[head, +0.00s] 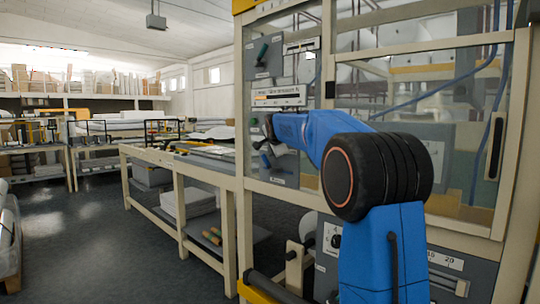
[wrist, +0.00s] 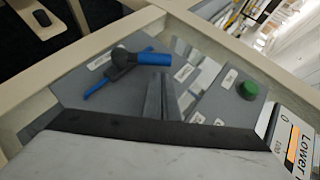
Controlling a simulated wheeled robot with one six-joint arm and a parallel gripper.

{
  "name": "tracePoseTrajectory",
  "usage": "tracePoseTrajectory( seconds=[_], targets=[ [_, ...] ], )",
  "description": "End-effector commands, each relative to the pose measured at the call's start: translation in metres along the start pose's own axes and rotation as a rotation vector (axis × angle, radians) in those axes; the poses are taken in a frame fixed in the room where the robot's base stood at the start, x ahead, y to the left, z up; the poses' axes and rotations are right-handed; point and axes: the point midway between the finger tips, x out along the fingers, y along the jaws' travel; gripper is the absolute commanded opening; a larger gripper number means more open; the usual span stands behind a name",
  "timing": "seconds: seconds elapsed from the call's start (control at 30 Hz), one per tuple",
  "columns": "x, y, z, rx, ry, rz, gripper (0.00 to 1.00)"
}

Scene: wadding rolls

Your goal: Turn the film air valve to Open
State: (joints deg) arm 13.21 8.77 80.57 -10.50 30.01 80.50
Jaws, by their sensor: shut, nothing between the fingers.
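A valve with a blue handle (wrist: 152,59) and a dark hub sits on a grey panel in the wrist view. In the head view my gripper (head: 268,126) is at the machine's left panel, partly hidden by my arm.
A green button (wrist: 248,90) is right of my fingers in the wrist view. A display panel (head: 279,96) is above my gripper. Cream frame posts (head: 240,110) border the panel. A long workbench (head: 185,165) stands left.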

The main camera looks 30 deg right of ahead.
Motion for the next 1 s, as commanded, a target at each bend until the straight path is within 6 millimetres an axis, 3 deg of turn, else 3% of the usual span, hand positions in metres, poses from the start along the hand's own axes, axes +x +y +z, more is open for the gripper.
tracePoseTrajectory(
  seconds=[0.13, 0.4, 0.6, 1.0],
  targets=[
    [-0.021, -0.007, -0.014, 0.000, 0.001, -0.005, 0.00],
    [-0.075, -0.011, -0.012, -0.001, 0.000, -0.005, 0.00],
    [-0.104, -0.013, -0.013, -0.001, 0.000, -0.004, 0.00],
    [-0.117, -0.013, -0.012, 0.000, 0.000, -0.002, 0.00]
  ],
)
